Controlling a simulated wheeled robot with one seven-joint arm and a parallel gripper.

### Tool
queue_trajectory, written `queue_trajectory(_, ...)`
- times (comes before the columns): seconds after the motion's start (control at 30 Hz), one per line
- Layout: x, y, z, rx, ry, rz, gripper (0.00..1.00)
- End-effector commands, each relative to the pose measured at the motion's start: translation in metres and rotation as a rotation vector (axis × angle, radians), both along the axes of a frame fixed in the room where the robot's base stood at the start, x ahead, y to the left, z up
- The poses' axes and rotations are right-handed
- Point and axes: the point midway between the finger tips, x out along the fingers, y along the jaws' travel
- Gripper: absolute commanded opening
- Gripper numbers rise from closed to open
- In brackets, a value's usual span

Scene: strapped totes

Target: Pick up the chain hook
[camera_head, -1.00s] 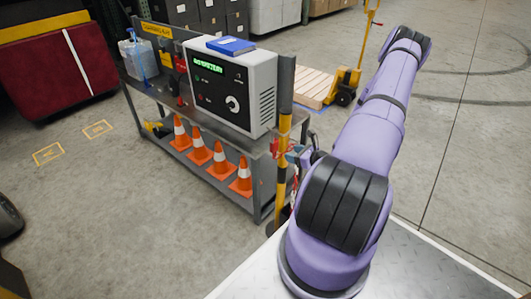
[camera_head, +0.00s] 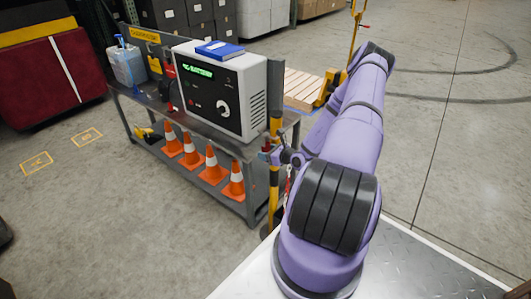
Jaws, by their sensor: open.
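My purple arm reaches out from the right and folds back behind its upper links. Its end, my gripper (camera_head: 271,155), is small and partly covered. It is at the yellow-and-black post (camera_head: 273,185) by the right end of the workbench. The jaws are open. Small red parts (camera_head: 266,144) show at the post beside the gripper, and a thin red and pale strand hangs just below right of it. I cannot make out the chain hook clearly among these parts, nor whether the jaws touch it.
A grey workbench (camera_head: 215,142) carries a battery charger (camera_head: 223,90) with a blue book (camera_head: 219,48) on top. Orange cones (camera_head: 212,165) stand on its lower shelf. A pallet (camera_head: 300,88) and yellow pallet jack (camera_head: 330,85) are behind. Floor at right is open.

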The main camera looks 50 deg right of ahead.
Motion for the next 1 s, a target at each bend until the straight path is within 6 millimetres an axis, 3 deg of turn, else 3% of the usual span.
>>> queue_trajectory(0.27, 0.008, 0.0, -0.002, -0.001, -0.001, -0.001, 0.57)
queue_trajectory(0.37, 0.008, 0.0, -0.002, -0.001, -0.001, -0.001, 0.38)
queue_trajectory(0.5, 0.008, 0.0, -0.002, -0.001, -0.001, -0.001, 0.06)
queue_trajectory(0.57, 0.008, 0.0, -0.002, -0.001, -0.001, -0.001, 0.0)
queue_trajectory(1.0, 0.008, 0.0, 0.01, -0.002, -0.001, 0.001, 0.0)
